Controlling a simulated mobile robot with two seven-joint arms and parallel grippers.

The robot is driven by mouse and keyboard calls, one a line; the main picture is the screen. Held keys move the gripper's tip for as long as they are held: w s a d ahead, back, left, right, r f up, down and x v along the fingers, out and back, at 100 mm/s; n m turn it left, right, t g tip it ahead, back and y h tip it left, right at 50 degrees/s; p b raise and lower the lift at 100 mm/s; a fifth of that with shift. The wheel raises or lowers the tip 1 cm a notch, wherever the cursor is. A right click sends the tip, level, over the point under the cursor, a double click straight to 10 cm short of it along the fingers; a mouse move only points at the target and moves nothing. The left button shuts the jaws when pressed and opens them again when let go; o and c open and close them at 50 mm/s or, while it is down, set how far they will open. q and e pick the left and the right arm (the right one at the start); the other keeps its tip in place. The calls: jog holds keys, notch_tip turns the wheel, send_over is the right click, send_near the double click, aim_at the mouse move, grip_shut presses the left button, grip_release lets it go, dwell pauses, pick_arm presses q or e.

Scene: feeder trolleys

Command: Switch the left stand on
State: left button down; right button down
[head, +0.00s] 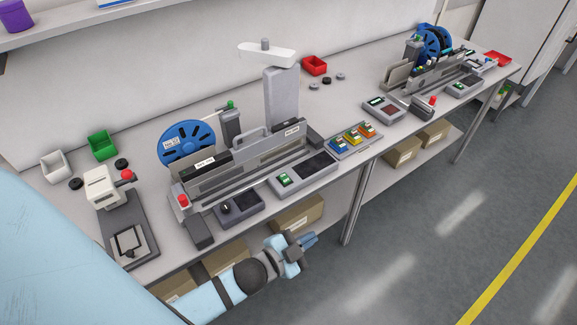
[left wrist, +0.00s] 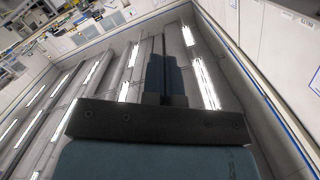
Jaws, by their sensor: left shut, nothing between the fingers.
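The left stand (head: 252,160) is on the bench, a grey feeder with a blue reel (head: 186,141) behind it. In front of it are a dark box with a round black knob (head: 226,208) and a grey panel with a small green-lit part (head: 285,180). The knob's setting is too small to tell. My left gripper (head: 308,240) is shut and empty, in front of the bench edge, to the right of and below the knob box and apart from it. Its closed blue fingers show in the left wrist view (left wrist: 163,75). My right gripper is not in view.
A second stand (head: 430,75) with a blue reel is farther right. A tray of coloured pieces (head: 354,139) lies between them. A white device with a red knob (head: 103,187) is at left. Cardboard boxes (head: 297,214) sit on the lower shelf. The floor in front is free.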

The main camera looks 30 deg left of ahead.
pick_arm(q)
jog(key=w+d+r+m+g+h+b, duration=0.15)
jog(key=d+r+m+g+h, duration=0.45)
jog(key=m, duration=0.8)
jog(key=w+d+r+m+g+h+b, duration=0.1)
jog(key=w+d+r+m+g+h, duration=0.2)
jog(key=r+m+h, duration=0.75)
jog(key=w+a+f+m+g+y+b, duration=0.2)
jog(key=w+a+f+m+g+y, duration=0.15)
jog(key=a+f+m+y, duration=0.55)
jog(key=w+a+f+m+g+y+b, duration=0.1)
jog(key=w+a+f+m+g+y, duration=0.2)
jog(key=m+y, duration=0.7)
jog(key=w+a+r+m+y, duration=0.2)
jog(key=a, duration=0.4)
jog(key=w+a+r+m+y+b, duration=0.1)
jog(key=w+a+r+m+y, duration=0.1)
jog(key=a, duration=0.5)
jog(key=shift+w+a+r+t+y, duration=0.15)
jog(key=shift+w+r+t+y, duration=0.25)
jog(key=shift+w+r, duration=0.4)
jog(key=shift+f, duration=0.15)
